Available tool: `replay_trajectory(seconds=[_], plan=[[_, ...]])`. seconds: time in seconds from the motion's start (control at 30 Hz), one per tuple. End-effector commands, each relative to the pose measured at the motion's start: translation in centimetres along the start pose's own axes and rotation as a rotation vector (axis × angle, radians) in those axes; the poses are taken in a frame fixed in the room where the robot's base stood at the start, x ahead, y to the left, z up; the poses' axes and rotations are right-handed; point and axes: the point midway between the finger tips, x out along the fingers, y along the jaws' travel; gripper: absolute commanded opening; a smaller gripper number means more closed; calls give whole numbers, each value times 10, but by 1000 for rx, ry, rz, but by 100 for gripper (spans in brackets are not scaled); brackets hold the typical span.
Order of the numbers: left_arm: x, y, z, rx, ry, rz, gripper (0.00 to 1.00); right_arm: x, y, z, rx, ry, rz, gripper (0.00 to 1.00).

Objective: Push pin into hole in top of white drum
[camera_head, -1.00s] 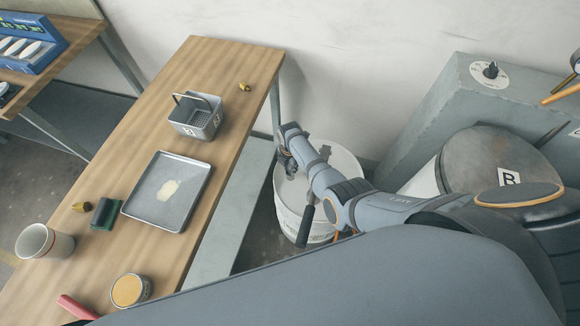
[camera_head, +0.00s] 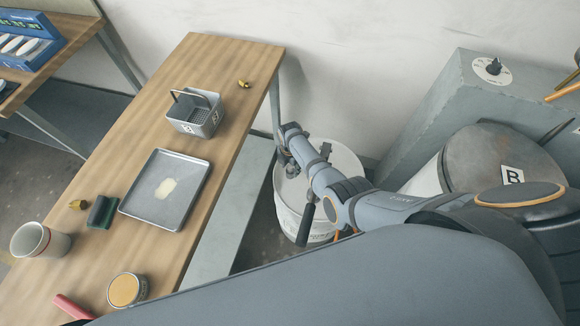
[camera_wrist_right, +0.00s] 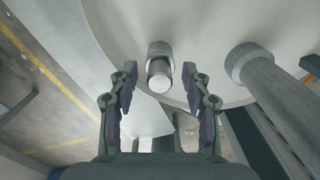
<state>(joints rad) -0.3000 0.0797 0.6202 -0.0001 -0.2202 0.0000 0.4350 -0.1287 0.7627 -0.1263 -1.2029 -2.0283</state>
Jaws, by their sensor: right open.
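The white drum (camera_head: 348,166) stands on the floor between the table and the grey cabinet, partly hidden by my right arm. Its white top (camera_wrist_right: 205,25) fills the upper part of the wrist view. A short metal pin (camera_wrist_right: 160,76) stands in a round grey collar (camera_wrist_right: 160,48) on the drum top; how deep it sits I cannot tell. My right gripper (camera_wrist_right: 166,82) is open, one finger on each side of the pin in that view, with visible gaps. In the head view the right gripper (camera_head: 287,160) is over the drum's left part. My left gripper is out of view.
A thicker post with a collar (camera_wrist_right: 248,62) stands right of the pin. The wooden table (camera_head: 222,62) carries a metal basket (camera_head: 183,127), a tray (camera_head: 140,213), a cup (camera_head: 60,244) and a tin (camera_head: 140,297). A grey cabinet (camera_head: 440,110) and a lidded drum (camera_head: 490,150) are at the right.

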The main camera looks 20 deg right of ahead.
Motion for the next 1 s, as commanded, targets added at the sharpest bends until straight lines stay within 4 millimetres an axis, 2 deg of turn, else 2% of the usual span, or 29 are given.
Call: replay_trajectory(seconds=[0.17, 0.27, 0.37, 0.6, 0.7, 0.83, 1.0], plan=[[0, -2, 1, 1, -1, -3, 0, -3, 0, 0, 0, -1, 2, 48], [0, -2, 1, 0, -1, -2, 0, -14, 2, 0, 0, -1, 4, 48], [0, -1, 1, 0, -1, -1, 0, -31, 1, 0, 1, -1, 4, 48], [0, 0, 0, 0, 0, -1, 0, -88, 1, 0, 1, -1, 4, 48], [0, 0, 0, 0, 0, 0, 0, -105, 1, 0, 0, 0, 2, 48], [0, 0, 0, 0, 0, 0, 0, -117, 0, 0, 0, 0, 1, 48], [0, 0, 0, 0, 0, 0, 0, -120, 0, 0, 0, 1, -1, 48]])
